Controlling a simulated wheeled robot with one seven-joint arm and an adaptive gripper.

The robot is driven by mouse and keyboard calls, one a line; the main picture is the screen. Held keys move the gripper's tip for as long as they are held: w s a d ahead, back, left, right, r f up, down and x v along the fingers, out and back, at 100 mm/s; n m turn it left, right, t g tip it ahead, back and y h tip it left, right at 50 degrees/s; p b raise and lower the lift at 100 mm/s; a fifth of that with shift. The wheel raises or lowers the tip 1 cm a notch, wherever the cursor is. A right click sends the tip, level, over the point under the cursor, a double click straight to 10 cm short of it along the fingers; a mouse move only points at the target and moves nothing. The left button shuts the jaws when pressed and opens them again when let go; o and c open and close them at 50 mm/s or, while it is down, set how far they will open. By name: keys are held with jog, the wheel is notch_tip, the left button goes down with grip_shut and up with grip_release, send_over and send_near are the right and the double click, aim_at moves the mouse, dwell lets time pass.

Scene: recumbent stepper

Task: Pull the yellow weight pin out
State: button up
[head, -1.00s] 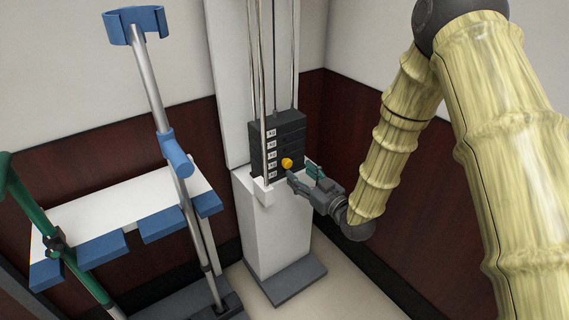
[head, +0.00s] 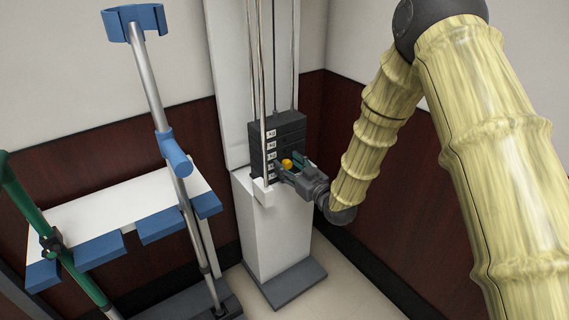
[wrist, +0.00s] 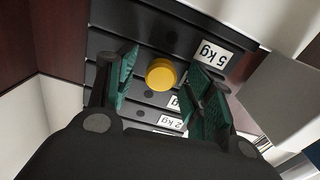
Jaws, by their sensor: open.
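The yellow weight pin (head: 287,163) sits in the front of the dark weight stack (head: 279,128), low on it. Only its round knob shows. In the wrist view the knob (wrist: 161,74) lies between my gripper's two green-padded fingers, a little nearer the left one, with a gap on both sides. My gripper (head: 289,163) is open around the knob, and neither finger visibly touches it. The pin's shaft is hidden inside the stack.
White labels (wrist: 209,53) mark the plates. Metal guide rods (head: 262,60) rise beside the stack, which stands on a white pedestal (head: 270,225). A crutch with a blue cuff (head: 135,18) and a white shelf with blue pads (head: 125,205) stand left. Dark red panelling is close on the right.

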grip_shut()
jog(key=shift+p+v, duration=0.3)
jog(key=shift+v, duration=1)
dwell(1.2)
jog(key=shift+p+v, duration=0.35)
jog(key=shift+v, duration=1.5)
jog(key=shift+s+d, duration=0.15)
jog(key=shift+s, duration=0.05)
jog(key=shift+p+v, duration=0.3)
jog(key=shift+v, duration=1.05)
